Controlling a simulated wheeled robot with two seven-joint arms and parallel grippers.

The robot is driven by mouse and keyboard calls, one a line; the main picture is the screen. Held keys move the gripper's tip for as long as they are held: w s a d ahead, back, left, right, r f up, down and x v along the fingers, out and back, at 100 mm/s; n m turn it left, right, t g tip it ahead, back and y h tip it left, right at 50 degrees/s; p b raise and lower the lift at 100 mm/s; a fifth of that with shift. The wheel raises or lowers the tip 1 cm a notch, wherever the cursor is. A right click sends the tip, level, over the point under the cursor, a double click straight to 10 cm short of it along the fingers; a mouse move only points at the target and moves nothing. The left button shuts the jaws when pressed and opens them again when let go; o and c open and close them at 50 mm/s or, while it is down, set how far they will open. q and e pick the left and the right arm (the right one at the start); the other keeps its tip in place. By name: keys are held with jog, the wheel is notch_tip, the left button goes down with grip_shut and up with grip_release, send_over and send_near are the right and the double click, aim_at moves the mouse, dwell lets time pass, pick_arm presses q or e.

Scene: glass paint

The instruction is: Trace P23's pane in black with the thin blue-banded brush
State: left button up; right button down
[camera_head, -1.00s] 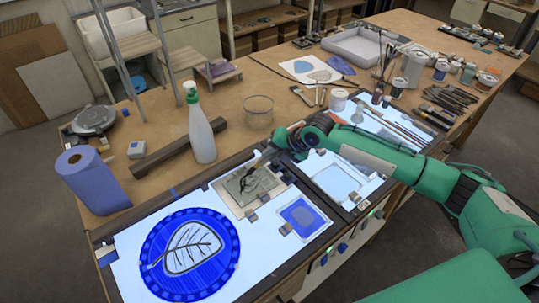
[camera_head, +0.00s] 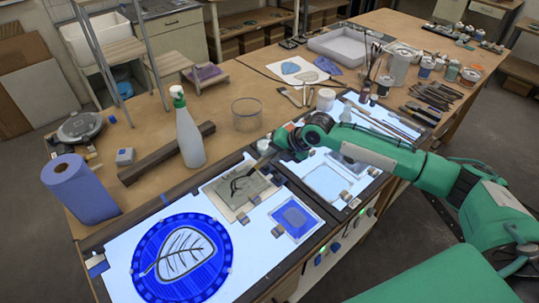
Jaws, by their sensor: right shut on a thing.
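A pale square pane (camera_head: 222,190) with dark curved strokes lies on the lit light table, over a beige sheet. I cannot read any label that marks it as P23's. My right gripper (camera_head: 272,152), coming in from the right, is just beyond the pane's upper right corner. It is shut on a thin brush (camera_head: 259,163) that slants down left toward the pane. The brush's band colour cannot be made out, nor whether its tip touches the glass. My left gripper is not in view.
A round blue piece with a white leaf (camera_head: 181,252) lies front left. A small blue pane (camera_head: 294,217) is right of the traced pane. A spray bottle (camera_head: 189,138), glass bowl (camera_head: 246,115) and blue roll (camera_head: 80,190) stand behind. Jars and brushes crowd the back right.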

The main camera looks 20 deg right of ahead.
jog(key=shift+s+d+f, duration=0.2)
jog(key=shift+s+d, duration=0.3)
jog(key=shift+s, duration=0.2)
jog(key=s+a+p, duration=0.3)
jog(key=s+a, duration=0.1)
jog(key=a, duration=0.1)
jog(key=shift+a, duration=0.15)
dwell(1.1)
